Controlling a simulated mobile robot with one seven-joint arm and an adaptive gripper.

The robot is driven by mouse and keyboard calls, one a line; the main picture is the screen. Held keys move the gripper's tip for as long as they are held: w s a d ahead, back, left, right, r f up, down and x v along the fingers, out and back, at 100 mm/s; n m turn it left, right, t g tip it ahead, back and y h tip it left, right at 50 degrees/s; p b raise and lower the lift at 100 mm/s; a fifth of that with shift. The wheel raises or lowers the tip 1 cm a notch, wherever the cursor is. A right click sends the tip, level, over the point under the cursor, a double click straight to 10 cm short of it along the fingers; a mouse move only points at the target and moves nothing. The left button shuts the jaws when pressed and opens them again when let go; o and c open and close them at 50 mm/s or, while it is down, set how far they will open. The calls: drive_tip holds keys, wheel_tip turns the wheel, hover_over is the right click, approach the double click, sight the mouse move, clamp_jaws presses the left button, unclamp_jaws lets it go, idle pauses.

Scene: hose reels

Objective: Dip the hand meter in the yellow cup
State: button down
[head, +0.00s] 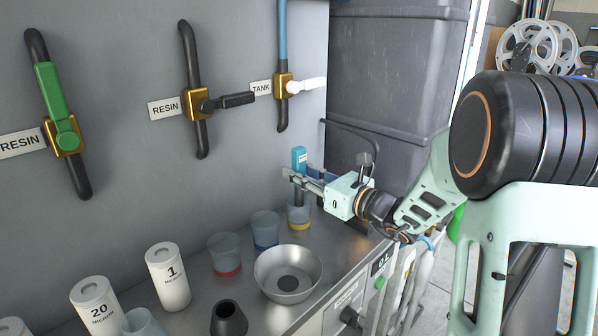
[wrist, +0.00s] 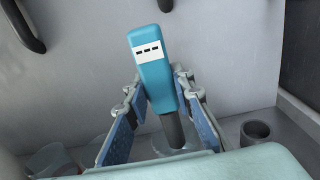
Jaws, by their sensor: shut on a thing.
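The hand meter (head: 299,157) has a teal body and a dark probe; in the wrist view its body (wrist: 152,65) shows a white display and leans a little, top to the left. My gripper (head: 305,180) is shut on it, with a blue-padded finger on either side in the wrist view (wrist: 157,100). The clear cup with a yellow band (head: 299,224) stands on the steel counter right below. The probe points down at this cup's mouth; I cannot tell how far its hidden tip reaches inside. In the wrist view the cup's clear rim shows around the probe's lower part.
A blue-banded cup (head: 265,230) and red-banded cup (head: 225,255) stand to the left on the counter (head: 215,300). A steel bowl (head: 288,274) is in front. A grey round holder (wrist: 257,136) stands to the right in the wrist view. The wall with valves is close behind.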

sight(303, 153)
drive_tip(key=shift+f+b, duration=1.7)
drive_tip(key=shift+f, duration=0.65)
drive_tip(key=shift+r, duration=0.1)
drive_tip(key=shift+r+p, duration=3.75)
drive_tip(key=shift+r, duration=1.2)
